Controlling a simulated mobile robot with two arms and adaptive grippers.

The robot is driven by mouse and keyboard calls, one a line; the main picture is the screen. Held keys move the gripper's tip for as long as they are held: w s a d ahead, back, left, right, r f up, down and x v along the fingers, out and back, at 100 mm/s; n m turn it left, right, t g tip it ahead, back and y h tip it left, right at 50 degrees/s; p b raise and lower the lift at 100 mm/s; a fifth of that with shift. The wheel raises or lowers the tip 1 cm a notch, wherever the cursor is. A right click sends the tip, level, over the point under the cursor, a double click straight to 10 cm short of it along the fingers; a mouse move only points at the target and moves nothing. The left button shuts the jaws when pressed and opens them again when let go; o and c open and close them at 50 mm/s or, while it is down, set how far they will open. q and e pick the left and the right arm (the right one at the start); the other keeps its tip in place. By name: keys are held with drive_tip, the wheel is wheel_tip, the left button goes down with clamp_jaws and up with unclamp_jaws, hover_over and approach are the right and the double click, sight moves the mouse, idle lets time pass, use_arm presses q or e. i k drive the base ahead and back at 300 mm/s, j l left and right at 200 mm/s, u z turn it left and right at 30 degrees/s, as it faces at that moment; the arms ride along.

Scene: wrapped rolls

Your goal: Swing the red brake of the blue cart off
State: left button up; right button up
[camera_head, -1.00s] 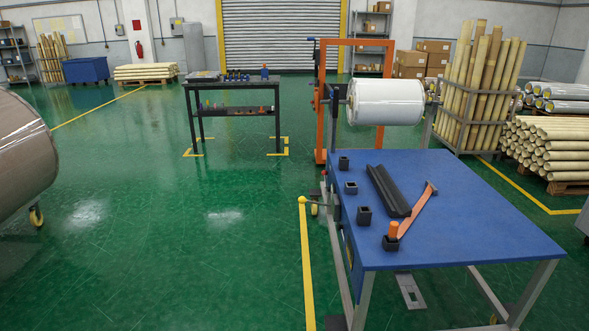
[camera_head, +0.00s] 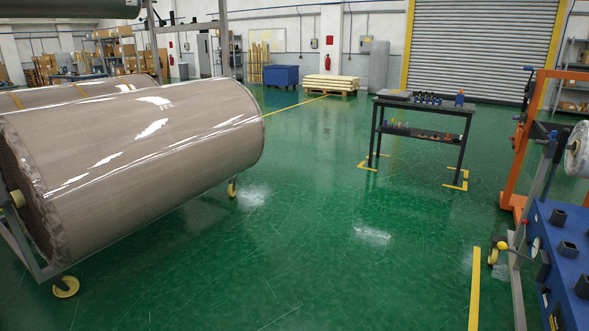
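The blue cart (camera_head: 566,281) is cut off by the right edge of the head view; only its left end shows. A lever with a yellow knob (camera_head: 502,245) sticks out from its left side, beside a yellow wheel (camera_head: 493,257). Neither of my grippers is in view.
A large wrapped roll (camera_head: 150,165) on a wheeled stand fills the left. A black table (camera_head: 420,103) with small items stands at the back right. A blue bin (camera_head: 281,76) is far back. An orange frame (camera_head: 525,145) stands at right. The green floor in the middle is clear.

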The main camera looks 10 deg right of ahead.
sight(525, 222)
drive_tip(key=i+j+z, duration=0.3)
drive_tip(key=i+j, duration=0.25)
drive_tip(key=i+j+z, duration=0.3)
drive_tip(key=i+j, duration=0.15)
drive_tip(key=j, duration=0.2)
drive_tip(key=i+l+z, duration=0.15)
drive_tip(key=i+z, duration=0.3)
drive_tip(key=i, duration=0.4)
drive_tip(key=i+j+z, duration=0.15)
drive_tip(key=i+z, duration=0.25)
drive_tip(key=i, duration=0.4)
drive_tip(key=i+z, duration=0.15)
drive_tip(key=i, duration=0.45)
drive_tip(key=i+j+z, duration=0.2)
drive_tip(key=i, duration=0.4)
drive_tip(key=i+z, duration=0.15)
drive_tip(key=i, duration=0.45)
drive_tip(key=i+z, duration=0.45)
drive_tip(key=i+j+z, duration=0.15)
drive_tip(key=i+z, duration=0.15)
drive_tip(key=z, duration=0.15)
drive_tip(key=i+j+z, duration=0.25)
drive_tip(key=z, duration=0.25)
drive_tip(key=i+j+z, duration=0.65)
drive_tip(key=i, duration=0.3)
drive_tip(key=k+j, duration=0.15)
drive_tip(key=k, duration=0.35)
drive_tip(key=k+j, duration=0.1)
drive_tip(key=k, duration=0.4)
drive_tip(key=i, duration=0.3)
